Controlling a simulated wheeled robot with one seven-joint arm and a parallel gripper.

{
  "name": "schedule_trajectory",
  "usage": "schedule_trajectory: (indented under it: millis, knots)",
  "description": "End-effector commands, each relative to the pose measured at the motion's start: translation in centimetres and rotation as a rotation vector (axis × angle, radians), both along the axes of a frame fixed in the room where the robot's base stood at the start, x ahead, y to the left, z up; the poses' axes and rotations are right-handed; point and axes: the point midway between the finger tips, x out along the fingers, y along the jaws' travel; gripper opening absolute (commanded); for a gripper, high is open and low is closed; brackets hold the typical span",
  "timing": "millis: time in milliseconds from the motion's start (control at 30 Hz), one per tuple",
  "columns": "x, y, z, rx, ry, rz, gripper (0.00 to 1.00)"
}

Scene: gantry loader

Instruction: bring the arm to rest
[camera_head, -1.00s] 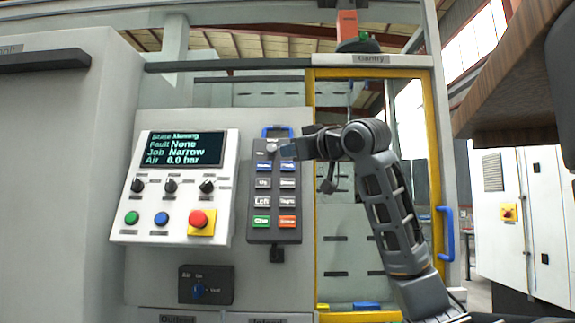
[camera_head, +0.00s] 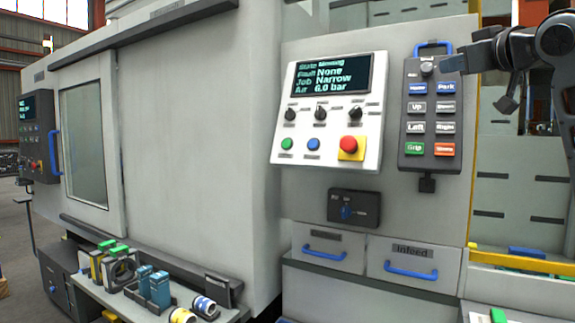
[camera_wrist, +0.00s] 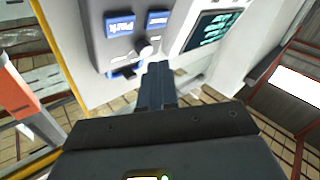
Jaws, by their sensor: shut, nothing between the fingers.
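My gripper (camera_head: 447,67) is at the upper right of the head view, in front of the top of the button pendant (camera_head: 431,119). Its jaws are shut with nothing between them. In the wrist view my gripper (camera_wrist: 155,70) points at the pendant's top end, near a knob and the blue Park button (camera_wrist: 120,27). I cannot tell whether the fingertips touch the pendant. The pendant hangs on the grey panel, with its blue Park button (camera_head: 446,88) uncovered in the head view.
Left of the pendant is a control panel (camera_head: 328,108) with a screen reading Fault None, Job Narrow, Air 6.0 bar. Below are two drawers with blue handles (camera_head: 410,271). A shelf (camera_head: 138,298) at lower left holds several small parts. A yellow-framed opening (camera_head: 520,262) lies at right.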

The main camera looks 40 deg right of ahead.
Motion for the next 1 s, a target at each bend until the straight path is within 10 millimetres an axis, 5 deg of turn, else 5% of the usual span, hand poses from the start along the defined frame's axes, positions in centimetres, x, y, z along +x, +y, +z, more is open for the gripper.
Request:
schedule_trajectory:
  millis: [167, 367, 700, 1000]
  knots:
    - [0.2, 0.0, -0.3, 0.006, -0.004, 0.005, 0.0]
    - [2.7, 0.7, -4.7, 0.078, -0.062, 0.059, 0.0]
    - [8.2, 5.4, -17.6, 0.274, -0.194, 0.154, 0.0]
    - [9.9, 12.4, -29.4, 0.419, -0.24, 0.182, 0.0]
